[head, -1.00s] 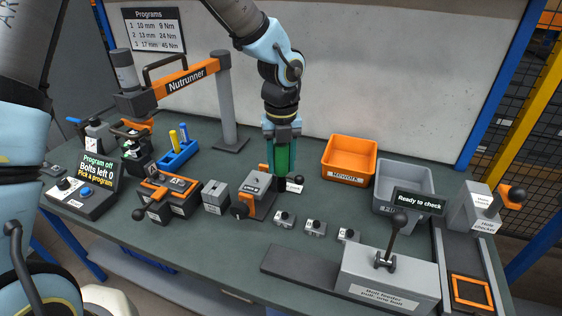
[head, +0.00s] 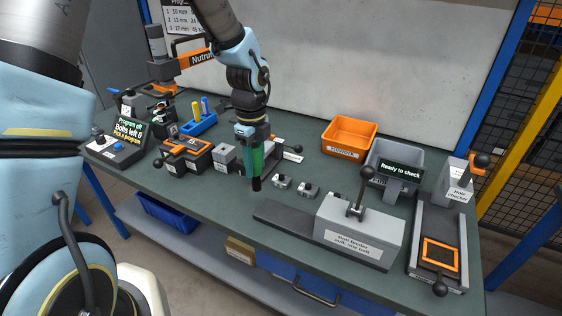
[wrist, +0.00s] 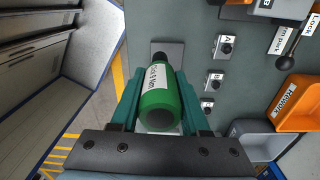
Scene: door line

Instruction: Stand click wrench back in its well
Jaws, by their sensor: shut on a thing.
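My gripper (head: 252,147) is shut on the green click wrench (head: 256,160), which hangs upright with its black end down. In the wrist view the wrench (wrist: 158,95) shows a green body with a white label between the fingers (wrist: 158,100). It is over the front part of the bench, left of the small knob boxes. Whether its lower end touches anything I cannot tell. A grey block (head: 270,148) stands behind it, mostly hidden by the wrench and gripper. I cannot make out the well's opening in either view.
Small knob boxes (head: 308,190) and the bolt feeder (head: 360,232) with its upright lever stand to the right. A dark strip (head: 285,218) extends left from the feeder. An orange bin (head: 349,138) and a grey bin (head: 382,178) are behind. Bare bench lies front left.

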